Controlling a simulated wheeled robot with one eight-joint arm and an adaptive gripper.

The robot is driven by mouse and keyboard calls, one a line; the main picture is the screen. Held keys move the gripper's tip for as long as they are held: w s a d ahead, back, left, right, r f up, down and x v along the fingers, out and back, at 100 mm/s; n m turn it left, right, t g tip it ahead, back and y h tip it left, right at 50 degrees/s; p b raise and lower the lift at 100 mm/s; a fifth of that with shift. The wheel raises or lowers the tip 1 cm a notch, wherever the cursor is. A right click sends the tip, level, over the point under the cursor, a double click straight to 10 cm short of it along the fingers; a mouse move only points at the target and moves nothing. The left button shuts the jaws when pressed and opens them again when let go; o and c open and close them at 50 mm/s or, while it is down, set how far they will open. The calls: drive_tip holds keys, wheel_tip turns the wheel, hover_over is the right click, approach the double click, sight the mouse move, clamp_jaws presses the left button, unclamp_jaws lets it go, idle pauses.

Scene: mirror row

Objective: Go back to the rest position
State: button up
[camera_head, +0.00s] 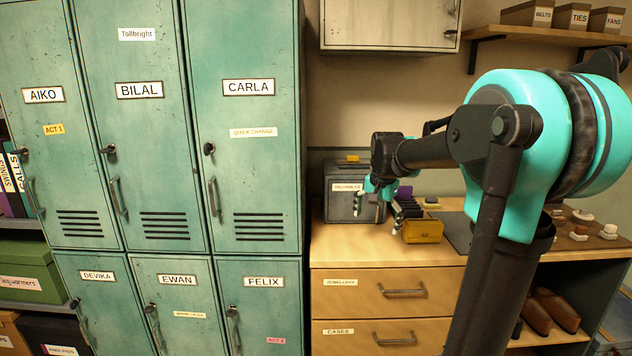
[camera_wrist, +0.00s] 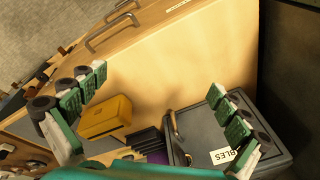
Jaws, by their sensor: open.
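My gripper (camera_head: 374,193) is at the end of my raised arm, above the wooden counter (camera_head: 330,238) in the head view. In the wrist view its green-and-black fingers (camera_wrist: 158,118) are spread wide apart with nothing between them. Beyond them are a dark grey box (camera_wrist: 205,118) with a white label, a yellow case (camera_wrist: 105,117) and some dark upright items. In the head view the grey box (camera_head: 340,205) stands behind the gripper, and the yellow case (camera_head: 422,231) is to its right.
Teal lockers (camera_head: 245,180) with name labels fill the left side. Drawers (camera_head: 388,290) sit below the counter. A wall cabinet (camera_head: 390,25) hangs above, and a shelf with labelled boxes (camera_head: 571,17) is at upper right. Brown shoes (camera_head: 555,308) lie in the low opening at right.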

drive_tip(key=s+f+n+t, duration=0.1)
drive_tip(key=s+f+n, duration=0.3)
drive_tip(key=s+f, duration=0.5)
drive_tip(key=s+d+f+n, duration=0.1)
drive_tip(key=s+f+n, duration=0.2)
drive_tip(key=s+f, duration=0.7)
drive_tip(key=s, duration=0.5)
drive_tip(key=shift+s+d+n+t, duration=0.15)
drive_tip(key=shift+s+n+t, duration=0.1)
drive_tip(key=shift+n+t, duration=0.15)
drive_tip(key=shift+c, duration=0.2)
